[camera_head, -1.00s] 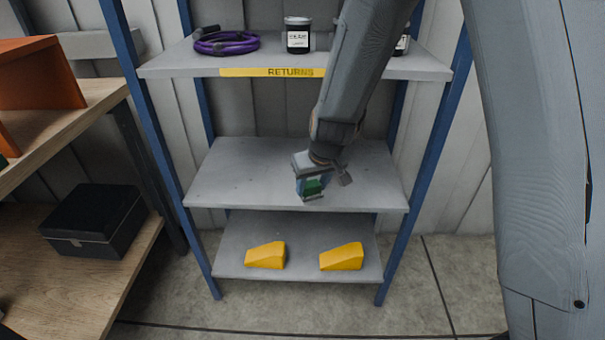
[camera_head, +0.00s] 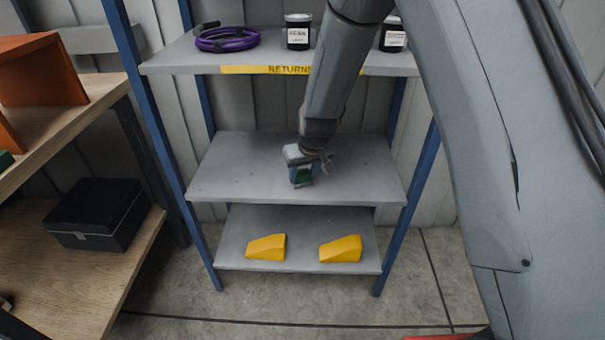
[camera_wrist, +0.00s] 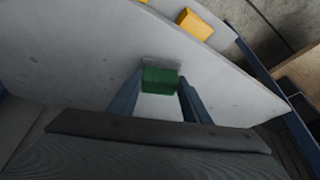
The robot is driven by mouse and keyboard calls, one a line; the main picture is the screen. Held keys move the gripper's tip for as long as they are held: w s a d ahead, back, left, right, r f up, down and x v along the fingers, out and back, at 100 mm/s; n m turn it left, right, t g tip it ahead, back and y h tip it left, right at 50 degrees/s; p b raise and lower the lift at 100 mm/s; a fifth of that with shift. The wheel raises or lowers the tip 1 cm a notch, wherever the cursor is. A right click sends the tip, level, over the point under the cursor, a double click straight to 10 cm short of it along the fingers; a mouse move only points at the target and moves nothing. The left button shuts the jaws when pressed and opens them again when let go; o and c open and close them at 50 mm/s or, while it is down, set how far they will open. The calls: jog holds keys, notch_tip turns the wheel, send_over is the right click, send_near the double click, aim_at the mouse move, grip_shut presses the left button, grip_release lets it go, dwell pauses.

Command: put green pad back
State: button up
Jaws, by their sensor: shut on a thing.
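The green pad (camera_wrist: 161,78) sits between the two fingers of my gripper (camera_wrist: 156,92) in the wrist view, with a grey surface just beyond it. In the head view my gripper (camera_head: 302,177) is over the middle shelf (camera_head: 235,170) of the blue-posted rack, near the shelf's centre. Only a small dark green part of the pad (camera_head: 301,175) shows there. The gripper is shut on the pad. I cannot tell whether the pad touches the shelf.
The top shelf, marked RETURNS (camera_head: 265,69), holds a purple cable coil (camera_head: 227,39) and dark jars (camera_head: 298,32). Two yellow wedges (camera_head: 266,247) (camera_head: 341,249) lie on the bottom shelf. A wooden shelf unit with a black box (camera_head: 97,214) stands left. The middle shelf is otherwise clear.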

jog(key=shift+f, duration=0.15)
jog(key=o, duration=1)
jog(key=v, duration=1.2)
jog(key=s+d+r+m+g+h, duration=0.1)
jog(key=s+d+r+m, duration=0.1)
jog(key=s+d, duration=0.6)
jog(key=s+d+r+m+g, duration=0.1)
jog(key=s+d+r+m, duration=0.3)
jog(key=d, duration=0.6)
jog(key=s+d, duration=0.2)
jog(key=s, duration=0.3)
jog(key=s+d+g, duration=0.1)
jog(key=s+d, duration=0.1)
jog(key=s, duration=0.3)
jog(key=s+d+g, duration=0.1)
jog(key=s+d, duration=0.1)
jog(key=s, duration=0.3)
jog(key=shift+s+d+r+h, duration=0.2)
jog(key=shift+s+d+h, duration=0.05)
jog(key=shift+d+h, duration=0.05)
jog(key=shift+n, duration=0.9)
jog(key=a+r+p, duration=0.1)
jog(key=a+p, duration=0.1)
jog(key=a+r+p, duration=0.1)
jog(key=a+p, duration=0.1)
jog(key=a+r+p, duration=0.2)
jog(key=shift+a+p, duration=0.4)
